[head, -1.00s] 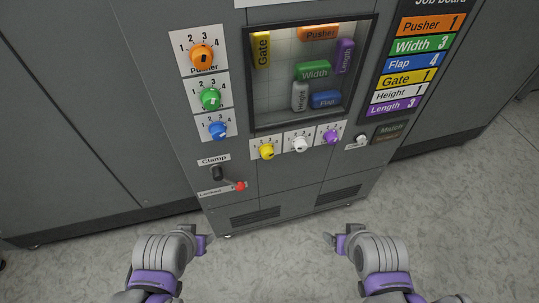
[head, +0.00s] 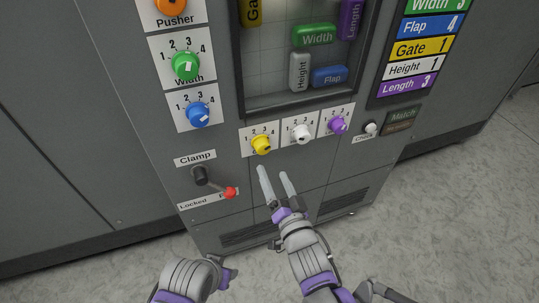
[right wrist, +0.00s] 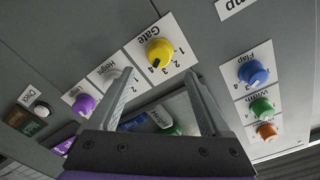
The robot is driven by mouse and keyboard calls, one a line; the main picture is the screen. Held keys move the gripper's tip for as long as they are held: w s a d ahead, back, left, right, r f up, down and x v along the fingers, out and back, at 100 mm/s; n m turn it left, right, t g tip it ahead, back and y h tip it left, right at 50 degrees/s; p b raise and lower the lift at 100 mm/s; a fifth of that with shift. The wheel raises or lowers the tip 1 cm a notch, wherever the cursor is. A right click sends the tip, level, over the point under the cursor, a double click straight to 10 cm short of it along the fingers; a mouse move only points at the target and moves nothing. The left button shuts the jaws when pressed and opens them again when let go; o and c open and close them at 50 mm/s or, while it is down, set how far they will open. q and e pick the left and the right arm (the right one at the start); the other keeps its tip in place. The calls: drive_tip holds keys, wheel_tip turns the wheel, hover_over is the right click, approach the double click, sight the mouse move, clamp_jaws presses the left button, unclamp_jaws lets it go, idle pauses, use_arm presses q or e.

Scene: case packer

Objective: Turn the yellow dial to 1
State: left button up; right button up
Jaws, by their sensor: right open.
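The yellow dial (head: 261,144) is on a white plate low on the machine front, below the window, left of the white dial. In the right wrist view the yellow dial (right wrist: 159,52) is on its plate labelled Gate, beyond the fingertips. Its dark mark lies toward the 4 side of the scale. My right gripper (head: 273,173) is open and empty just below the yellow dial, apart from it; its two fingers also show in the right wrist view (right wrist: 161,75). My left gripper (head: 229,273) is low in the head view, its fingers too unclear to judge.
The white dial (head: 301,134) and purple dial (head: 337,124) are close on the right. The blue dial (head: 198,115) and green dial (head: 185,66) are up left. The clamp lever (head: 214,183) with a red tip sticks out left of my right gripper.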

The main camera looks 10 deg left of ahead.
sight(263, 151)
drive_tip(key=x, duration=0.9)
clamp_jaws()
